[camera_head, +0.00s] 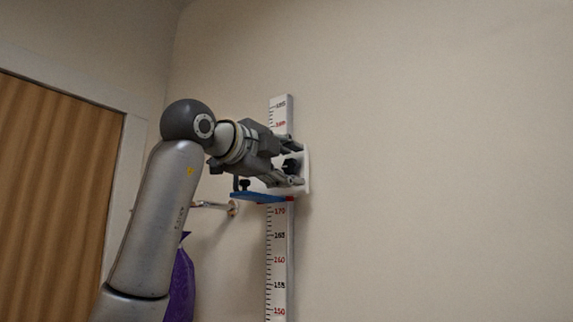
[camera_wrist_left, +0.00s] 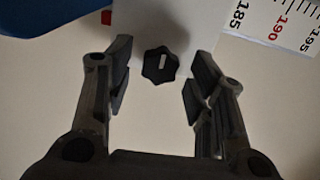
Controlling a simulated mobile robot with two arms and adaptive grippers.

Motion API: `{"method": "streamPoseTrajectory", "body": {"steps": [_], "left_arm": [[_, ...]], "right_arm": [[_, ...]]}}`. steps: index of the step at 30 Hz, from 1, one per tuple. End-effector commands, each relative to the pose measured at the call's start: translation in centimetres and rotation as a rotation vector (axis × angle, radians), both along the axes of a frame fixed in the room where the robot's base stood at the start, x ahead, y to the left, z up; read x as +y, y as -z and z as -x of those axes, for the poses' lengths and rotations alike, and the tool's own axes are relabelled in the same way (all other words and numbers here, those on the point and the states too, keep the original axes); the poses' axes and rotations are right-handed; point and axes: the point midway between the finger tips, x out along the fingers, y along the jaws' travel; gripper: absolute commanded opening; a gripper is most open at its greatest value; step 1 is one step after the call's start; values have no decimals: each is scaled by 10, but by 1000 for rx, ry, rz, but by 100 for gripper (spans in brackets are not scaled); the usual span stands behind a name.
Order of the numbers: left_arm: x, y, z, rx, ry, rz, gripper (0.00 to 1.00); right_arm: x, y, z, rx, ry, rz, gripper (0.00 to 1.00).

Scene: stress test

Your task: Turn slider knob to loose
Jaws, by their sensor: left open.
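A black lobed slider knob (camera_wrist_left: 160,66) with a pale slot sits on the white slider plate (camera_wrist_left: 145,25) in the left wrist view. My left gripper (camera_wrist_left: 158,80) is open, with one finger on each side of the knob and gaps between. In the head view the left gripper (camera_head: 296,172) reaches the white slider plate (camera_head: 307,168) on the height scale (camera_head: 279,240). A dark knob (camera_head: 291,164) shows partly between its fingers. The blue headpiece (camera_head: 258,197) is just below the gripper. My right gripper is not in view.
The scale also shows at the upper right of the left wrist view (camera_wrist_left: 275,25). A wall hook (camera_head: 232,208) and a purple bag (camera_head: 181,285) are left of the scale, near my left arm. The wall at right is clear.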

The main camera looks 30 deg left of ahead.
Motion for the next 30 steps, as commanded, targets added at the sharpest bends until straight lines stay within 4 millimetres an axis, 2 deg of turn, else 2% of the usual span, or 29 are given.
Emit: {"method": "streamPoseTrajectory", "body": {"steps": [5,8,15,21,25,30], "left_arm": [[1,0,5,-1,0,-1,50],[3,-1,18,-3,0,-1,50],[11,-1,69,-5,-2,-1,50],[15,0,103,-3,-1,-1,50],[17,0,115,-1,-1,1,50],[17,0,120,0,0,1,50]], "right_arm": [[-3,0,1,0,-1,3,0],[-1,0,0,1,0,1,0],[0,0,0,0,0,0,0],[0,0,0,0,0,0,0],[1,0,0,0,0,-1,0],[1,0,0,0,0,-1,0]]}}
